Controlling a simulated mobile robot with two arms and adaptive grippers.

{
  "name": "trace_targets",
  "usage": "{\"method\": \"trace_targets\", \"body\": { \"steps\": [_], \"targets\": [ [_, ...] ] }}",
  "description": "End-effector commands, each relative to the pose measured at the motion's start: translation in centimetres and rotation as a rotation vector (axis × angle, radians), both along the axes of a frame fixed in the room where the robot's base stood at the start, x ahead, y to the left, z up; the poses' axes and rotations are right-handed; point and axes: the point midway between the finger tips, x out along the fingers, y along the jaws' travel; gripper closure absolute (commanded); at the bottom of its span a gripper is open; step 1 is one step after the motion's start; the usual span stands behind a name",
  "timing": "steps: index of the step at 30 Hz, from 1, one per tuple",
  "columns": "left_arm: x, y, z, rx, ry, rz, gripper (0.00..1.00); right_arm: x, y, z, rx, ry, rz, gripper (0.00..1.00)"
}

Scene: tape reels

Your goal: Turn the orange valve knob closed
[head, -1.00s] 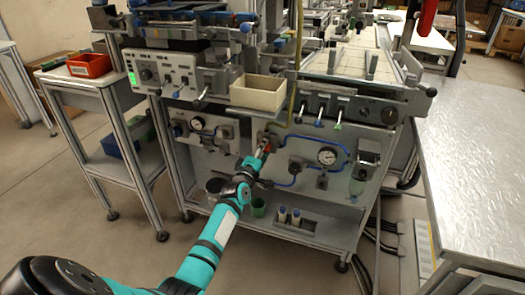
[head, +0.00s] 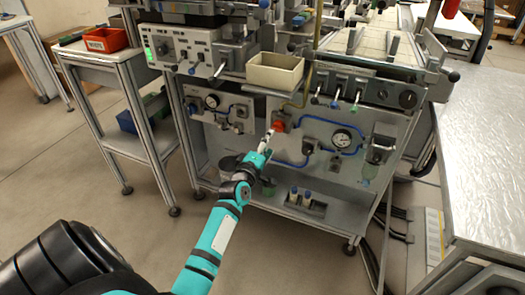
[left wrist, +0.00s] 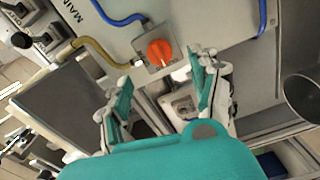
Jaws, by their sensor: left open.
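The orange valve knob (head: 279,125) sits on a grey square block on the front panel of the workstation, between blue and yellow hoses. In the left wrist view the knob (left wrist: 159,52) shows large, with its raised grip bar slightly tilted in the picture. My left gripper (head: 268,138) is just below and in front of the knob in the head view. In the left wrist view its two fingers (left wrist: 162,80) are spread apart and empty, with the knob beyond their tips and not touched. My right gripper is not in view.
A pressure gauge (head: 342,138) and blue hoses are right of the knob. A beige bin (head: 274,74) projects above it. Small bottles (head: 300,198) stand on the lower shelf. A side cart with a red bin (head: 106,40) is left; a metal table (head: 484,150) is right.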

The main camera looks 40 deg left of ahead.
Motion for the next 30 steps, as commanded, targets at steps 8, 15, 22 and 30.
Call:
{"method": "trace_targets", "body": {
  "steps": [8,15,22,30],
  "targets": [
    [-3.6,-0.8,0.0,-0.001,0.001,0.000,0.37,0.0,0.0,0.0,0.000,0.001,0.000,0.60],
    [-3.9,-0.9,0.0,-0.001,0.000,0.001,0.37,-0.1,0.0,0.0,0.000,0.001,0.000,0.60],
    [-3.9,-0.9,0.0,-0.001,0.000,0.000,0.37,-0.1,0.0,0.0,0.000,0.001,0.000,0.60],
    [-4.1,-2.1,-1.7,0.044,0.062,-0.032,0.37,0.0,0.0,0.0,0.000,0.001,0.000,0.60]
  ]
}}
